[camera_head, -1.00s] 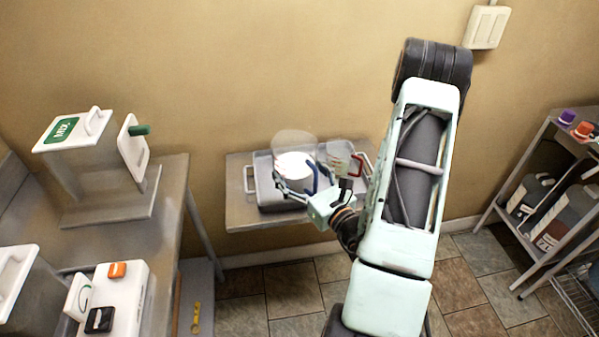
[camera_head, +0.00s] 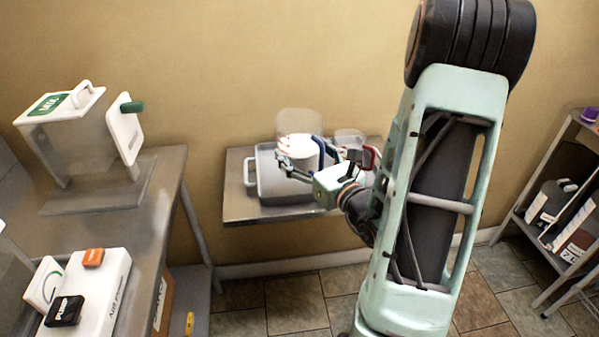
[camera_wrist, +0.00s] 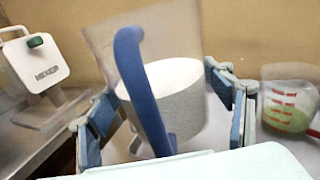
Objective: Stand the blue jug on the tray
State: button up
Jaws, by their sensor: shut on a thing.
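The blue jug (camera_head: 299,146) is clear, with a blue handle and white contents. My gripper (camera_head: 306,164) is shut around its body, and the jug looks upright. In the wrist view, the jug (camera_wrist: 178,98) stands between the fingers (camera_wrist: 165,105), its blue handle facing the camera. In the head view, the jug is over the back part of the grey tray (camera_head: 268,182). Whether its base touches the tray is hidden behind my gripper.
A clear jug with a red handle (camera_head: 368,157) stands just right of the blue jug; green contents (camera_wrist: 288,118) show in the wrist view. The tray is on a metal table (camera_head: 236,206) against the wall. A MIX machine (camera_head: 90,150) stands on the left bench.

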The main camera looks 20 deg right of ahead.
jog(key=shift+w+d+f+b, duration=0.5)
jog(key=shift+w+f+b, duration=0.75)
jog(key=shift+f, duration=0.5)
jog(key=shift+w+d+f+b, duration=0.5)
jog(key=shift+w+f+b, duration=0.45)
jog(key=shift+w+f, duration=0.6)
jog(key=shift+w+d+f+b, duration=0.5)
jog(key=shift+w+f+b, duration=0.65)
jog(key=shift+f, duration=0.75)
jog(key=shift+f, duration=0.15)
jog(key=o, duration=1.9)
jog(key=shift+f, duration=0.1)
jog(key=shift+c, duration=0.2)
jog(key=shift+r, duration=0.2)
jog(key=s, duration=0.4)
jog(key=s+d, duration=0.1)
jog(key=s, duration=0.7)
jog(key=shift+d, duration=0.2)
